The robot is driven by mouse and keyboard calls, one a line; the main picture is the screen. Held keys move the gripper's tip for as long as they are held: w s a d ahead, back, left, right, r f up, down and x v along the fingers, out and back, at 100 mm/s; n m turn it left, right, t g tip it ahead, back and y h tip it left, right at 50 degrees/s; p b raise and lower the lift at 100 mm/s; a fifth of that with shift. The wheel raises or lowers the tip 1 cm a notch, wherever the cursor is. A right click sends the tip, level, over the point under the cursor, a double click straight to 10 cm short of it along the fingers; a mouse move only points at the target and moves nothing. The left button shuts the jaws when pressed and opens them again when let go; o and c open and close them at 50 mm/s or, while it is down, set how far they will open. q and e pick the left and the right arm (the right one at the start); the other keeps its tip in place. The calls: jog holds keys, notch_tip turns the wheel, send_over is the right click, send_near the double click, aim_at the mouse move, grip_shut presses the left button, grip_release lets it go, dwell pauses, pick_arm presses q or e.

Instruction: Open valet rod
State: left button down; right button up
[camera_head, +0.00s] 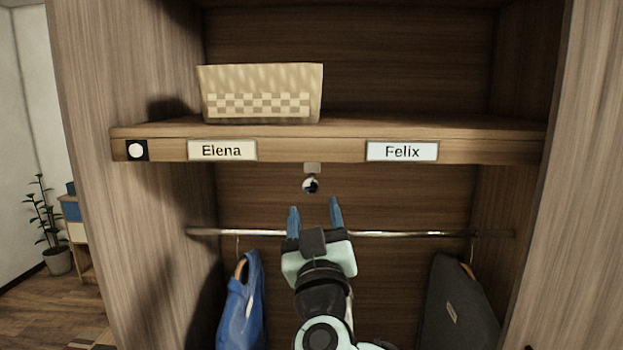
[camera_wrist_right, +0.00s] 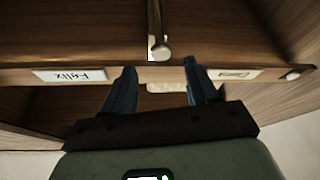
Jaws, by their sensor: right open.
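The valet rod (camera_head: 311,184) shows as a small round metal end on a bracket under the shelf's front edge, between the two name labels. In the right wrist view the rod (camera_wrist_right: 160,48) is a short metal bar with a rounded end. My right gripper (camera_head: 314,206) is open and empty, its two blue fingers pointing up at the rod from just below it in the head view. In the wrist view the rod's end lies between and just beyond the fingertips (camera_wrist_right: 160,70), with no contact visible. My left gripper is not in view.
The wooden shelf (camera_head: 350,126) bears a beige basket (camera_head: 262,78) and labels Elena (camera_head: 222,150) and Felix (camera_head: 402,151). A metal rail (camera_head: 410,234) spans below, with a blue garment (camera_head: 241,305) and a dark garment bag (camera_head: 458,310). Wooden side walls (camera_head: 140,230) bound the closet.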

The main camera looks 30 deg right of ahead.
aim_at(311, 190)
jog(key=p+x, duration=0.2)
jog(key=x, duration=0.7)
jog(key=shift+w+d, duration=0.15)
jog(key=shift+w, duration=0.15)
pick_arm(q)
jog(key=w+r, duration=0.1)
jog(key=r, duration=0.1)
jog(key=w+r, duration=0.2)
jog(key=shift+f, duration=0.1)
pick_arm(e)
jog(key=shift+s, duration=0.1)
jog(key=shift+c, duration=0.9)
grip_shut()
